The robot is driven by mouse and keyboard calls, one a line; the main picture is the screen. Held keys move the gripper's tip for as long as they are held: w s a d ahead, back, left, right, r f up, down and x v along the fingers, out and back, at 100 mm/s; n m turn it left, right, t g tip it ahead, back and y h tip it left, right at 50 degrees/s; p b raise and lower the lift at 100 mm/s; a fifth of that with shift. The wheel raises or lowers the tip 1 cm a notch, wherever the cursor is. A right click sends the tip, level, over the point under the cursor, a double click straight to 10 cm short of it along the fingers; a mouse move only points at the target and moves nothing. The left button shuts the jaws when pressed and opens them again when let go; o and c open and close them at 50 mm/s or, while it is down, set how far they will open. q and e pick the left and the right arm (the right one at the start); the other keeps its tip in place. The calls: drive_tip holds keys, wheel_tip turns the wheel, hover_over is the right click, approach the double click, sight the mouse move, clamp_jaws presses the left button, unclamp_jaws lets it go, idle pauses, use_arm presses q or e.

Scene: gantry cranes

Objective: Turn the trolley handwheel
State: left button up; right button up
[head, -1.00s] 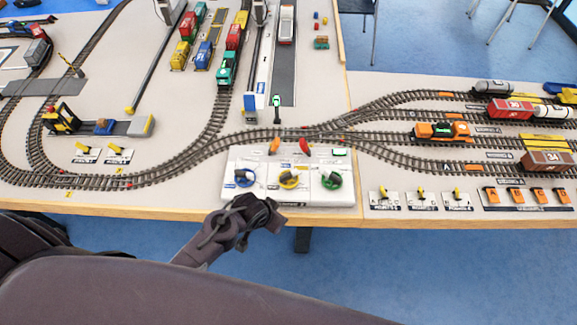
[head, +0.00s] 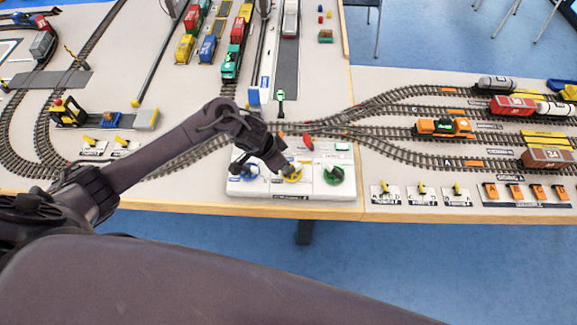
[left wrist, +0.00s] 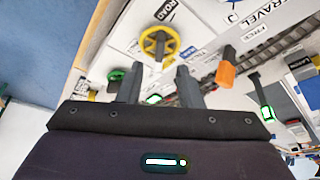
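The white control panel (head: 240,190) at the table's front edge carries a blue handwheel (head: 243,172), a yellow handwheel (head: 293,175) and a green handwheel (head: 333,176). I cannot read which is labelled trolley. My left gripper (head: 282,167) is over the panel, near the yellow wheel. In the left wrist view the two fingers (left wrist: 160,72) are spread apart with nothing between them. The yellow wheel (left wrist: 158,43) lies just beyond the fingertips, roughly centred between them. The green wheel (left wrist: 115,78) is partly behind the left finger. My right gripper is not in view.
A red lever (head: 307,141) stands at the panel's back. An orange lever (left wrist: 225,72) is close to the right finger in the wrist view. Tracks (head: 380,135) run behind the panel, with an orange locomotive (head: 443,128) to the right.

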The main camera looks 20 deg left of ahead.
sight(292, 171)
use_arm(q)
drive_tip(key=x, duration=0.6)
drive_tip(key=shift+w+d+f, duration=0.15)
drive_tip(key=shift+w+f, duration=0.05)
drive_tip(key=shift+f, duration=0.1)
clamp_jaws()
